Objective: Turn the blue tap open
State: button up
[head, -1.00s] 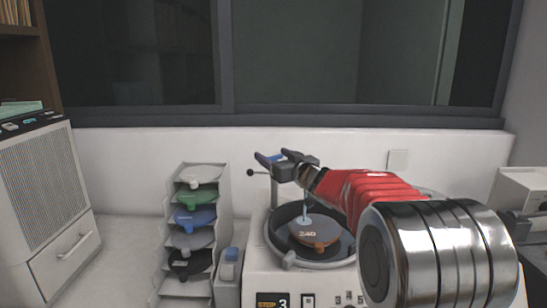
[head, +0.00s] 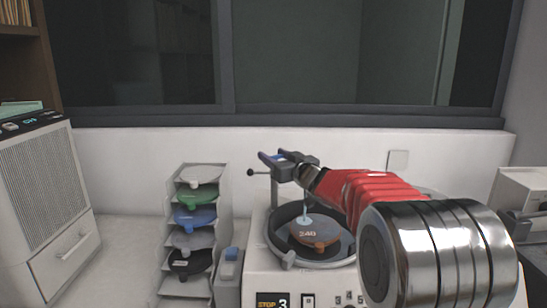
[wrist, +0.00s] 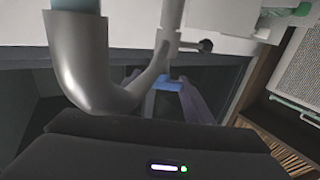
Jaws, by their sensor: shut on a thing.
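The blue tap (head: 277,158) sits on top of the grey tap body above the press bowl, largely hidden by my gripper. It also shows as a blue piece in the wrist view (wrist: 168,86). My gripper (head: 273,154) is shut on the tap, with a finger on either side of it. The grey curved spout (wrist: 82,65) fills the left of the wrist view. In the head view a pale blue streak (head: 305,211) drops from beneath the tap to the orange-and-grey disc (head: 315,232) in the bowl.
A rack of coloured discs (head: 224,205) stands left of the press (head: 325,283), with a small grey-blue bottle (head: 230,268) between. A grey cabinet (head: 45,180) is at far left. The white wall (head: 120,150) and window are close behind.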

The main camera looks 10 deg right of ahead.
jog(key=shift+n+g+y, duration=0.3)
jog(key=shift+n+y, duration=0.2)
jog(key=shift+y, duration=0.3)
jog(key=shift+d+f+n+g+y, duration=0.1)
jog(key=shift+n+g+y, duration=1.9)
jog(key=shift+y, duration=0.8)
jog(key=shift+n+g+y, duration=1)
jog(key=shift+n+g, duration=0.3)
jog(key=shift+r+n+g+y, duration=0.2)
jog(key=shift+n+g+y, duration=1.1)
jog(key=shift+g, duration=0.8)
jog(key=o, duration=1.1)
jog(key=shift+c, duration=0.2)
jog(key=shift+f, duration=0.1)
jog(key=v, duration=1.3)
jog(key=shift+s+d+r, duration=0.2)
jog(key=shift+d, duration=0.15)
